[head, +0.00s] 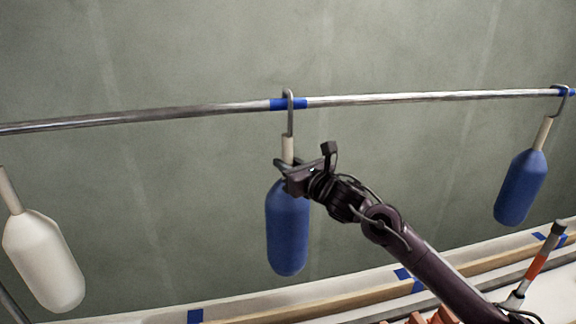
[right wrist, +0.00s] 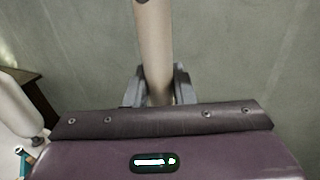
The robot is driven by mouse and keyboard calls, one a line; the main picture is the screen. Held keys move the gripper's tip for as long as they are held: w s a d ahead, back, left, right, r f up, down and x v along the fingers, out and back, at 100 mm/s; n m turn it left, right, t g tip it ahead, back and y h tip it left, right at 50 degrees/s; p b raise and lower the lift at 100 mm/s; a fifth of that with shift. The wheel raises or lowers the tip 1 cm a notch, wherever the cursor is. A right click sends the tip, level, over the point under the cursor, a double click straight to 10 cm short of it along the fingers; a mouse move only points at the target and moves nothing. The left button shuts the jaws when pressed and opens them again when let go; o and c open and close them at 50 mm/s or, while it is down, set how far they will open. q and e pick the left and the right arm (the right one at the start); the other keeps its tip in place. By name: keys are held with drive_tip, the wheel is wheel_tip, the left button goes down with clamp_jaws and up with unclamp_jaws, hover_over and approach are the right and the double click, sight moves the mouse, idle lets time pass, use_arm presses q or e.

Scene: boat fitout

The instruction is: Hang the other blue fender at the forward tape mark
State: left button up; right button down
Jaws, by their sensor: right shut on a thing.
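A blue fender (head: 287,228) hangs upright below the metal rail (head: 190,113) in the middle of the head view. Its hook (head: 290,112) is at the rail, at a blue tape mark (head: 276,104). My right gripper (head: 288,168) is shut on this fender's pale neck, just above the blue body. The neck (right wrist: 154,50) stands between the fingers in the right wrist view. Another blue fender (head: 521,187) hangs by its hook at the rail's right end, at another blue tape mark (head: 572,92). My left gripper is not in view.
Below runs a pale ledge with blue tape pieces (head: 195,316). An orange-banded rod (head: 537,264) stands at the lower right. The rail between the two blue fenders is clear.

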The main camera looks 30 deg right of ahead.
idle(0.4)
drive_tip(key=c, duration=1.1)
unclamp_jaws()
drive_tip(key=shift+s, duration=0.1)
drive_tip(key=shift+c, duration=0.2)
drive_tip(key=shift+f, duration=0.2)
drive_tip(key=shift+s+f+b, duration=0.1)
drive_tip(key=shift+s+b, duration=0.25)
drive_tip(key=s+d+b, duration=0.1)
drive_tip(key=s+b, duration=0.2)
drive_tip(key=s, duration=0.4)
drive_tip(key=shift+r, duration=0.25)
